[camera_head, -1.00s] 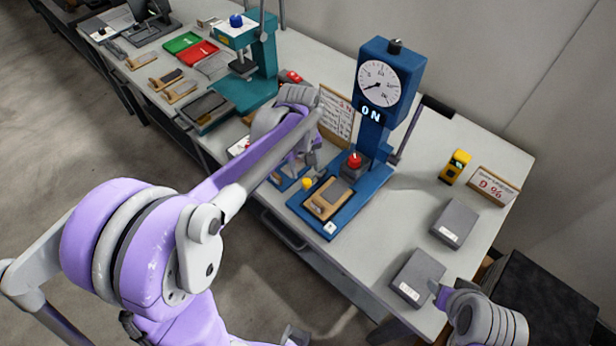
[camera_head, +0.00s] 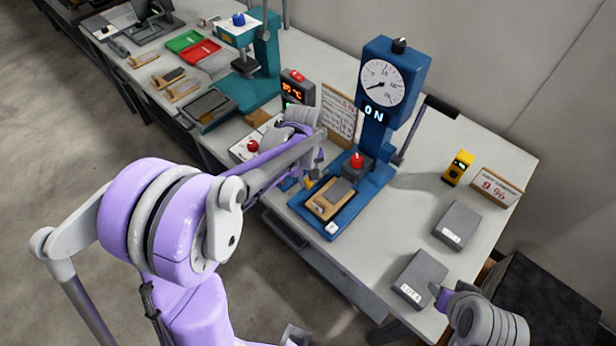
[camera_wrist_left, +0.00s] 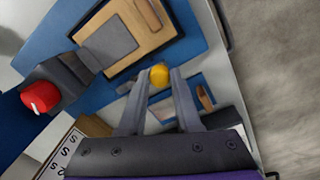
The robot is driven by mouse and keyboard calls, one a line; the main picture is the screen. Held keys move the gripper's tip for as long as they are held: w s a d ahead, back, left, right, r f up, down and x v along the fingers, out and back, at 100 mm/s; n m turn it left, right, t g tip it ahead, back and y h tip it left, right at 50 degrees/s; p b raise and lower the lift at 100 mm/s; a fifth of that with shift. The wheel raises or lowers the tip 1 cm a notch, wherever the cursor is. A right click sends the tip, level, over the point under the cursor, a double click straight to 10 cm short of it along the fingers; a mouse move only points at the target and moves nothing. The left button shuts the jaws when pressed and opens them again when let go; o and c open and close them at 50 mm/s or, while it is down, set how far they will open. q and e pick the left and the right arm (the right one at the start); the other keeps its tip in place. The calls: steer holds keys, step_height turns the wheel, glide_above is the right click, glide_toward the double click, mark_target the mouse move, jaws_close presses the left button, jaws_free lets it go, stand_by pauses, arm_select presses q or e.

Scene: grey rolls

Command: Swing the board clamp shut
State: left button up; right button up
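The board clamp shows as a yellow knob (camera_head: 309,184) beside the blue press base (camera_head: 368,190); the rest of the clamp is hard to make out. A tan board (camera_head: 324,208) with a grey pad lies on the base. My left gripper (camera_wrist_left: 160,72) points at the clamp. In the left wrist view the yellow knob (camera_wrist_left: 159,76) sits between its two spread fingertips, with little space on either side. In the head view my left arm hides part of this spot. My right gripper (camera_head: 440,292) is at the bottom right by a grey block; its fingers barely show.
The press column with dial (camera_head: 388,84) and red button (camera_head: 356,161) stands behind the board. Grey blocks (camera_head: 457,225) (camera_head: 419,279) and a yellow device (camera_head: 458,168) lie to the right. A teal press (camera_head: 262,60) stands at the back left.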

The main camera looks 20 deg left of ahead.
arm_select(q)
jaws_close()
